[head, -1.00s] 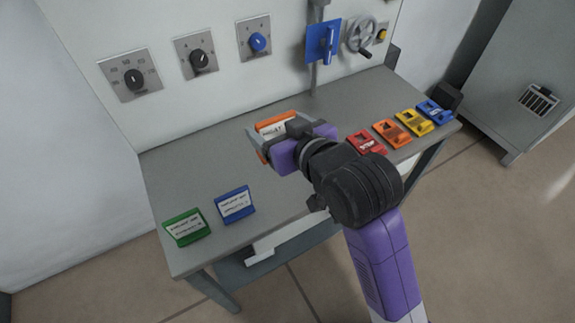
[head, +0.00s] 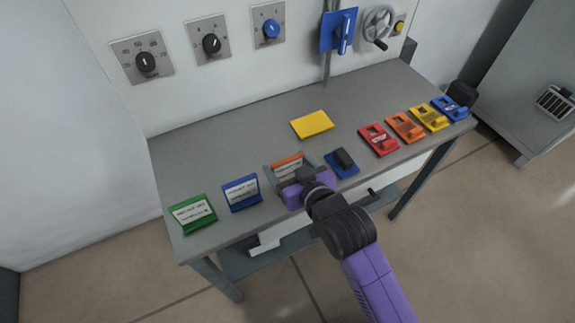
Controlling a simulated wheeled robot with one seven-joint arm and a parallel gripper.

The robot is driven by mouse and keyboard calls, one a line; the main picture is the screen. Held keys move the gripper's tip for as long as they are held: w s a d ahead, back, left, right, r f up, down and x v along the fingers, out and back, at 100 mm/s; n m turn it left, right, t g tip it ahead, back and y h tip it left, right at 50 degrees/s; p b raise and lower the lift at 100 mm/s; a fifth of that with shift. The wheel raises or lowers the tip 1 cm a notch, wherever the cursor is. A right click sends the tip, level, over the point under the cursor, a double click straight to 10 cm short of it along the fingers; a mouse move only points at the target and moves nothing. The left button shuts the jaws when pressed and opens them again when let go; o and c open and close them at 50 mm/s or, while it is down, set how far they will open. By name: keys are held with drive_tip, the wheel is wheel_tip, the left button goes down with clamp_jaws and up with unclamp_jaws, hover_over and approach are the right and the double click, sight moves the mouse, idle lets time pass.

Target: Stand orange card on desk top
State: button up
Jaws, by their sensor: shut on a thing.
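The orange card (head: 287,166) has an orange top edge and a white label with text too small to read. It is upright with a slight tilt, just right of the blue card (head: 241,193). My gripper (head: 289,174) is shut on the orange card, with grey fingers at its sides and the purple palm in front. The lower part of the card is partly hidden by my gripper, and I cannot tell whether it touches the desk top (head: 230,145). A green card (head: 192,213) stands at the left end of the same row.
A yellow card (head: 312,124) lies flat behind my gripper. A blue item with a black block (head: 342,162) is close to its right. Red (head: 378,139), orange, yellow and blue devices line the right side. A wall panel with dials (head: 211,43) stands behind.

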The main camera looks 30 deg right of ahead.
drive_tip(key=shift+f, duration=0.15)
drive_tip(key=shift+f, duration=0.15)
drive_tip(key=o, duration=1.5)
drive_tip(key=shift+c, duration=0.2)
drive_tip(key=v, duration=1.2)
drive_tip(key=shift+r, duration=0.25)
